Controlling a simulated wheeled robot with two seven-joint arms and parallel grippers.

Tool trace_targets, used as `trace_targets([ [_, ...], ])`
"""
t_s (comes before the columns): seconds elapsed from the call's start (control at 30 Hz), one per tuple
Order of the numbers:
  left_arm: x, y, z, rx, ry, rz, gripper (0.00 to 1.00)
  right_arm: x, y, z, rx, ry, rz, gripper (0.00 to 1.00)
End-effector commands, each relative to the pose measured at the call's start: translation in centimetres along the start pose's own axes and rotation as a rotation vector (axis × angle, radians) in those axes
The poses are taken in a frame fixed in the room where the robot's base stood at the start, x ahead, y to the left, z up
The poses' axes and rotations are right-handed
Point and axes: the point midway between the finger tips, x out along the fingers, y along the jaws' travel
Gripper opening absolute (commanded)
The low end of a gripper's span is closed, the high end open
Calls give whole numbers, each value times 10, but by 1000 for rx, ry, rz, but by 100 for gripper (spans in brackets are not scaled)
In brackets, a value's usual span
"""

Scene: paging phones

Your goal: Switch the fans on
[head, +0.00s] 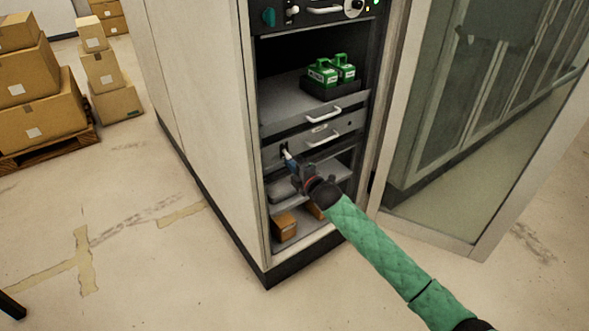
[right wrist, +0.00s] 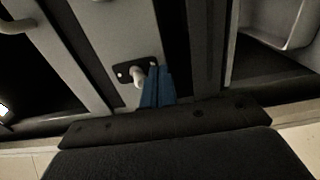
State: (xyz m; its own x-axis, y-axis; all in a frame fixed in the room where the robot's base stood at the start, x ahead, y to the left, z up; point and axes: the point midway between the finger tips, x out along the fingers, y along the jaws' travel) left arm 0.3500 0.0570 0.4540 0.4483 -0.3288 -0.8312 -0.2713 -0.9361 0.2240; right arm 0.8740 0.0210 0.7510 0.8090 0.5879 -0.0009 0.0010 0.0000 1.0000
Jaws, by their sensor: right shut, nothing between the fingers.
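A toggle switch with a pale lever (head: 287,154) sits on a black plate at the left end of a grey panel (head: 322,134) in the open cabinet. In the right wrist view the lever (right wrist: 137,76) sticks out of its black plate (right wrist: 124,73). My right gripper (head: 291,163) is shut and empty, with its blue fingertips at the lever. In the right wrist view the blue fingers (right wrist: 157,86) are right beside the lever; I cannot tell whether they touch it. No fan is recognisable. My left gripper is not in view.
Above is a shelf with green phone-like units (head: 322,73) in a black tray, and a top panel with knobs (head: 325,9). Below are shelves with a brown box (head: 284,227). The glass door (head: 470,130) stands open at right. Cartons (head: 45,105) stand at far left.

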Motion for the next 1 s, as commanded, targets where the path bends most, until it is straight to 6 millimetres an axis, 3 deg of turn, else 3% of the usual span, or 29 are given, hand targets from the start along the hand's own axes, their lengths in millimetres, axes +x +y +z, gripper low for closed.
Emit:
trace_targets([
  [1.0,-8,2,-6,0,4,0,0,3,14,0,0,0,1,0],
])
